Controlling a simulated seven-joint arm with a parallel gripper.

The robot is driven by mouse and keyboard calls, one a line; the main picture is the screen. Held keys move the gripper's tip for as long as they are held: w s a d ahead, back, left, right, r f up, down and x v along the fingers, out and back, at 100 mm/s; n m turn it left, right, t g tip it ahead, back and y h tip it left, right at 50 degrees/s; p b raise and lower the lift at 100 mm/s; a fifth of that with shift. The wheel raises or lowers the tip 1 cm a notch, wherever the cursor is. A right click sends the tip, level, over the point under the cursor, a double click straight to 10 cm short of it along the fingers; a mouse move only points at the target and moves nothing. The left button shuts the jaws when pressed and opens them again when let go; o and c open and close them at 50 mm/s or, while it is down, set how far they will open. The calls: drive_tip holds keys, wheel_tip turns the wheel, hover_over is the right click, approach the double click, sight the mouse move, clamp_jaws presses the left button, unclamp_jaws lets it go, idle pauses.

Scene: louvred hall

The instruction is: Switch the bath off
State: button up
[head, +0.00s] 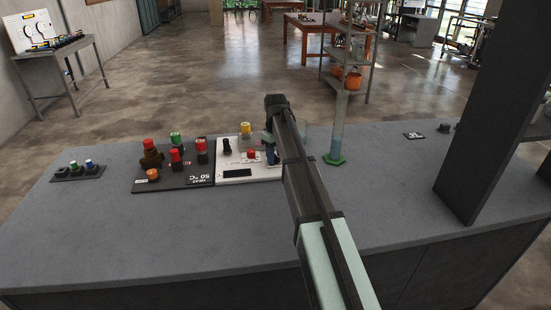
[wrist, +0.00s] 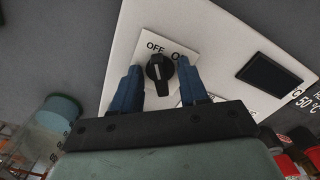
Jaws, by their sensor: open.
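In the wrist view, a black rotary knob (wrist: 159,70) with a white line sits on a white panel (wrist: 140,22). OFF and a partly hidden ON are printed above it. The line runs nearly up and down in the picture; I cannot tell surely which word it marks. My gripper (wrist: 159,72) is open, with its blue fingers on either side of the knob; I cannot tell whether they touch it. In the head view, my gripper (head: 271,155) is over the right part of the white panel (head: 262,173), hiding this knob.
The white panel also bears a dark display (head: 237,173), another black knob (head: 226,146), a yellow button (head: 246,129) and a red button (head: 251,155). A dark panel (head: 200,180) marked 50 °C adjoins it. A clear cylinder (head: 338,125) stands right of my arm.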

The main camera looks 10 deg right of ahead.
drive_tip(key=shift+r, duration=0.15)
drive_tip(key=shift+r, duration=3.4)
wheel_tip(320, 180, up, 14)
